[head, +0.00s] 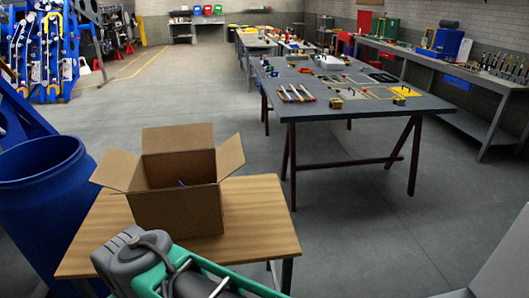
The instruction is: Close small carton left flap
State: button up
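A small brown carton (178,212) stands open on a wooden-topped table. Its left flap (116,169) is open and sticks out to the left, slanting upward. Its right flap (230,156) sticks out to the right and its back flap (177,138) stands upright. I cannot make out a separate front flap. A small blue thing (181,183) shows inside the carton; most of the inside is hidden by the front wall. No gripper fingers can be made out in the head view, so how my gripper stands relative to the left flap does not show.
The wooden table (257,222) has bare top right of the carton. A blue barrel (42,190) stands close on the left. A grey and teal mechanism (135,255) fills the bottom foreground. A long grey workbench (350,105) with parts stands behind right; open floor lies between.

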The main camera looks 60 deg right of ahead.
aim_at(230, 156)
jog(key=z, duration=1.6)
jog(key=i, duration=0.5)
jog(key=u, duration=1.15)
jog(key=k, duration=0.55)
jog(key=i, duration=0.5)
